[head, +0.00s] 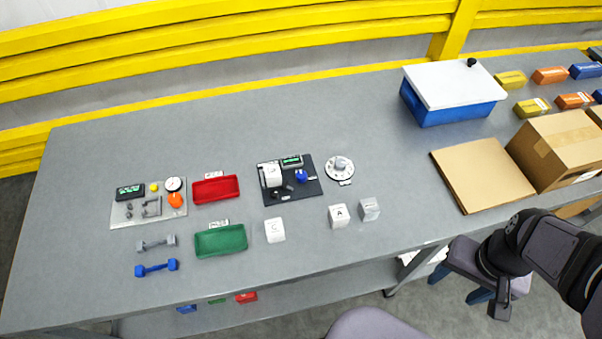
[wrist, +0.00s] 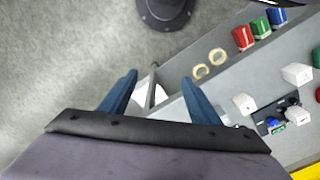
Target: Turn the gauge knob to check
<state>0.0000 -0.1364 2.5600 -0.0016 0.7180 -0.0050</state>
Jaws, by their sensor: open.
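A round white dial with a grey knob (head: 340,163) at its middle lies on the table, right of a dark panel (head: 312,190). A small label sits at its lower right edge, too small to read. A metal plate (head: 122,219) at the left carries a small round gauge (head: 173,184) with an orange knob (head: 175,201) below it. I cannot tell which knob is the gauge knob. My gripper (head: 457,287) is open and empty off the table's front edge, far from both. In the wrist view its two blue fingers (wrist: 160,78) are spread apart over the floor and table edge.
Trays, red (head: 216,197) and green (head: 220,251), white blocks (head: 275,238) and dumbbells (head: 157,268) occupy the left and middle. A blue bin with a white lid (head: 455,82) and cardboard boxes (head: 562,150) stand at right. Clear table surrounds the white dial's far side.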

